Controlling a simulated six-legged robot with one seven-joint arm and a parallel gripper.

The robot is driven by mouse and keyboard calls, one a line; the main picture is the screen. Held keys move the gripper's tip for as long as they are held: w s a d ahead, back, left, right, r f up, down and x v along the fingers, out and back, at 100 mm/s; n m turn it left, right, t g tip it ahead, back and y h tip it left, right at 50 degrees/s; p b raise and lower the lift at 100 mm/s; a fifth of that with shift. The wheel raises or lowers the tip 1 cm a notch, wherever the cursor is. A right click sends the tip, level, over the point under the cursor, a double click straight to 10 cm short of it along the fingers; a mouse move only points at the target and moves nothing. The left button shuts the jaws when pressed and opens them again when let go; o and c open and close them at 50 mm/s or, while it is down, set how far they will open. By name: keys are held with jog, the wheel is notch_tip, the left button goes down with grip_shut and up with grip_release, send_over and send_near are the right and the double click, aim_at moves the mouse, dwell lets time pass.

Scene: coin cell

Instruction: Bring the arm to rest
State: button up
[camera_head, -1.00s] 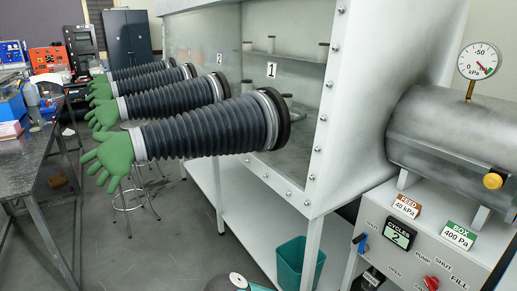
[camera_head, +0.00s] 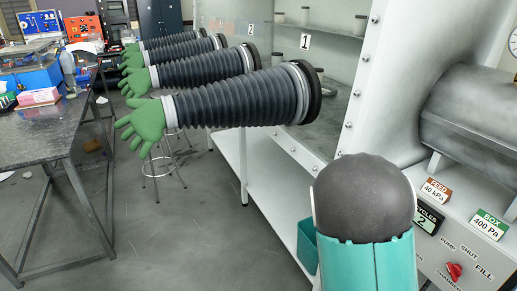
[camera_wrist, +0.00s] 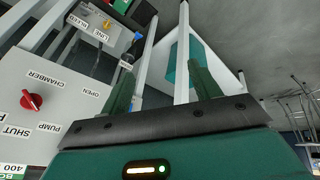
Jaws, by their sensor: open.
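My gripper (camera_wrist: 160,82) shows in the wrist view with its two green fingers apart and nothing between them that it holds. It is tilted, close to the control panel (camera_wrist: 50,75) with its red knob (camera_wrist: 31,99). My teal arm link with a dark dome rises at the lower right of the head view and covers part of the control panel. The gripper itself is not visible in the head view.
Black glove sleeves (camera_head: 235,100) with green hands (camera_head: 143,120) stick out from the glovebox (camera_head: 395,75). A teal bin (camera_head: 307,245) stands below it. A dark bench (camera_head: 50,135) is at left. Stools (camera_head: 165,170) stand behind. Floor between bench and glovebox is open.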

jog(key=s+a+r+n+t+y, duration=0.1)
jog(key=a+r+y, duration=0.1)
jog(key=a+r, duration=0.45)
jog(key=s+a+r+y, duration=0.15)
jog(key=a+r, duration=0.25)
jog(key=r, duration=0.6)
jog(key=s+a+r+n, duration=0.1)
jog(key=s+r, duration=1.1)
jog(key=r, duration=0.2)
jog(key=shift+s+a+r+t, duration=0.25)
jog(key=shift+s+t, duration=0.05)
jog(key=shift+s, duration=0.1)
